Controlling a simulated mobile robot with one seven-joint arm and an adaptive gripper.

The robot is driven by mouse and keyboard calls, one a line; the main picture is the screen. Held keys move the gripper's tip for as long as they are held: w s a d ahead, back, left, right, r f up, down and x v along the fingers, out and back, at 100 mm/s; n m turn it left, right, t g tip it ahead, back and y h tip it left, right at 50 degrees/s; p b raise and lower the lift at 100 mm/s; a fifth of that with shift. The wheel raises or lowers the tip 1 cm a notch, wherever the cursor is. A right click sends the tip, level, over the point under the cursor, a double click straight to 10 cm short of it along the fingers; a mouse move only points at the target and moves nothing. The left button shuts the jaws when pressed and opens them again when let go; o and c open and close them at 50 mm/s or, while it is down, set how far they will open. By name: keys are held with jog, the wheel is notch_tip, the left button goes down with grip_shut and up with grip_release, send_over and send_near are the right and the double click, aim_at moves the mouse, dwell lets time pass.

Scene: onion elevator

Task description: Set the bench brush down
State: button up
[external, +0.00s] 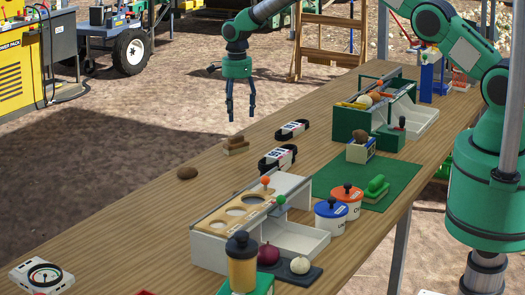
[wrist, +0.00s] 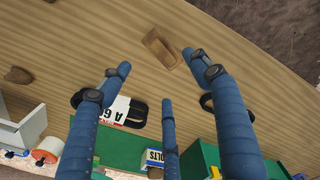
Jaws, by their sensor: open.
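A small brown wooden piece (external: 236,145), which looks like the bench brush, lies on the bench near its far-left edge; I cannot make out its bristles clearly. It also shows in the wrist view (wrist: 160,47), lying flat and apart from the fingers. My gripper (external: 241,112) is open and empty, raised above the bench edge close to this piece, fingers pointing down. In the wrist view its three blue fingers (wrist: 158,78) are spread, with bare wood between them.
Black-and-white labelled items (external: 292,129) (external: 278,158) lie right of the brown piece. A brown lump (external: 187,173) lies nearer. A green mat (external: 405,178) holds small containers and a green-handled object (external: 375,187). A sorting box (external: 210,247) stands in front. The left bench strip is mostly clear.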

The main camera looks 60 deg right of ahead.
dwell(0.3)
jog(key=s+a+r+n+t, duration=0.1)
jog(key=s+r+n, duration=0.2)
jog(key=s+r, duration=0.5)
jog(key=s+a+r+n, duration=0.1)
jog(key=s+r+n, duration=0.15)
jog(key=r, duration=0.95)
jog(key=s+a+r+n+t, duration=0.1)
jog(key=s+r+n, duration=0.1)
jog(key=s+r, duration=0.6)
jog(key=s+r+n+t, duration=0.1)
jog(key=s+r+n, duration=0.5)
jog(key=s+r, duration=0.8)
jog(key=s+a+f+n+t, duration=0.1)
jog(key=s+n, duration=0.3)
jog(key=s, duration=1.1)
jog(key=s+a+f+n+t, duration=0.1)
jog(key=s+n, duration=0.4)
jog(key=s, duration=0.9)
jog(key=shift+s+f+t, duration=0.15)
jog(key=shift+s+t, duration=0.15)
jog(key=shift+s, duration=0.1)
jog(key=shift+a, duration=0.1)
